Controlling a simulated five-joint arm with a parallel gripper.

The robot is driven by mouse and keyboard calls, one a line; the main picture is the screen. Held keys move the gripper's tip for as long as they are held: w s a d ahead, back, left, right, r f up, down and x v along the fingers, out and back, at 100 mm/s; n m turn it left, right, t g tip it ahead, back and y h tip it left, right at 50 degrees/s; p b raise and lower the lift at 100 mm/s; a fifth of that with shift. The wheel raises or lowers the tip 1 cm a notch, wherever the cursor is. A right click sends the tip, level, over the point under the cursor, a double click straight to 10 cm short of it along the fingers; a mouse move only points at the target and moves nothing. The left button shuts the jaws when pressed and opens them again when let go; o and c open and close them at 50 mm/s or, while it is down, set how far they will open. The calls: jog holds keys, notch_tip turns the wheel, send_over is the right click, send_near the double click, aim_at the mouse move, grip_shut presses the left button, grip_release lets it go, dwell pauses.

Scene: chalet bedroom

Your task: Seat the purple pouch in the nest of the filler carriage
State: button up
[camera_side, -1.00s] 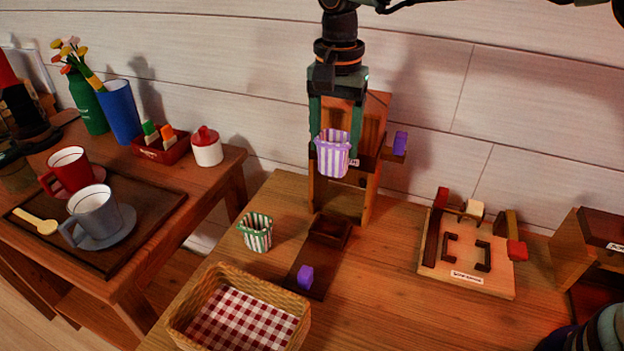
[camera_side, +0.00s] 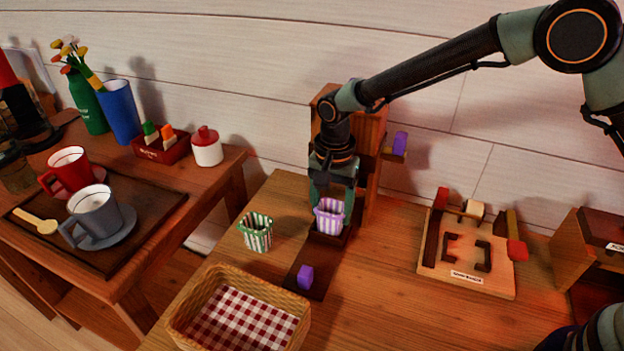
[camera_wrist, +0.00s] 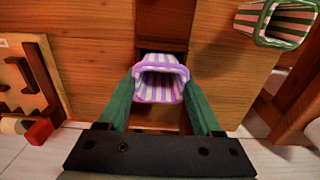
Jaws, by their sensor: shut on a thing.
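The purple-and-white striped pouch (camera_side: 329,215) is upright between the fingers of my gripper (camera_side: 331,192), which is shut on it. It also shows in the wrist view (camera_wrist: 160,80), with one green finger of my gripper (camera_wrist: 160,92) on each side. The pouch is at the dark nest of the filler carriage (camera_side: 318,238), its lower end inside or just above the nest walls; I cannot tell whether it touches the nest floor. The carriage's dark base runs forward to a purple block (camera_side: 305,277). The wooden filler tower (camera_side: 372,130) stands just behind.
A green-striped pouch (camera_side: 257,231) stands left of the carriage. A wicker basket (camera_side: 190,331) with checked lining sits in front. A wooden fixture board (camera_side: 440,268) with brackets lies to the right. The table between board and carriage is clear.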

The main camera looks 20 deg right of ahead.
jog(key=shift+f, duration=0.15)
jog(key=o, duration=1.3)
jog(key=shift+f, duration=0.1)
jog(key=shift+r, duration=6.2)
